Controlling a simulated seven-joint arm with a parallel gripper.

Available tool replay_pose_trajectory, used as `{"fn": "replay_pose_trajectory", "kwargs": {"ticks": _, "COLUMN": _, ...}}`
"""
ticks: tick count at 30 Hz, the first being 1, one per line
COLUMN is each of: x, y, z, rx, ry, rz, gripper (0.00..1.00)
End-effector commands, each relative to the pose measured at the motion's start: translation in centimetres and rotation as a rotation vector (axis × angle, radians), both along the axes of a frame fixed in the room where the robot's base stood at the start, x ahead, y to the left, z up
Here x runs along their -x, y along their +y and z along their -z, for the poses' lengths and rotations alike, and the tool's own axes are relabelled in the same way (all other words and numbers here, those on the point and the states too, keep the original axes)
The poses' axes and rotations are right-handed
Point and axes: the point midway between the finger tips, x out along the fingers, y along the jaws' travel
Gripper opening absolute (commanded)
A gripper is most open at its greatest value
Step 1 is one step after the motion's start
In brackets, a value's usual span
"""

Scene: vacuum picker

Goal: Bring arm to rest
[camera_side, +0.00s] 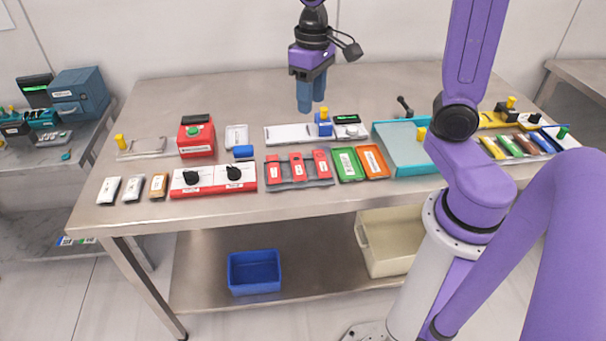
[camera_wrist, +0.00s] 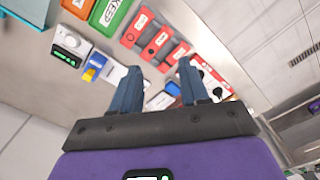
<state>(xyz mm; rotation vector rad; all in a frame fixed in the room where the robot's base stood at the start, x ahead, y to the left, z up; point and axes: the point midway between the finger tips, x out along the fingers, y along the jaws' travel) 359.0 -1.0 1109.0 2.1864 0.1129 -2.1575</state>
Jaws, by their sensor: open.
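My gripper (camera_side: 311,100) has two blue fingers and hangs pointing down above the back middle of the steel table (camera_side: 350,88). In the wrist view, the fingers of my gripper (camera_wrist: 158,85) stand apart with nothing held between them. In the side view the fingers look close together because of the angle.
A red box (camera_side: 196,136) with a green button stands left. A red-and-white panel (camera_side: 213,180) with black knobs lies at the front. A dark tray (camera_side: 299,170) holds red pieces, beside a green tray (camera_side: 346,165) and orange tray (camera_side: 372,162). A blue bin (camera_side: 254,272) stands below.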

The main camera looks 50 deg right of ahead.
Motion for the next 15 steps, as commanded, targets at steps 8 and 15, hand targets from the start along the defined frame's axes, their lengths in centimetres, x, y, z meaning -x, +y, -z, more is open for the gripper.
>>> {"fn": "replay_pose_trajectory", "kwargs": {"ticks": 8, "x": 7.7, "y": 4.5, "z": 1.2, "rx": -0.002, "ry": -0.006, "rz": -0.397, "gripper": 0.45}}
{"fn": "replay_pose_trajectory", "kwargs": {"ticks": 15, "x": 14.5, "y": 5.8, "z": 2.5, "rx": -0.005, "ry": -0.011, "rz": -0.727, "gripper": 0.45}}
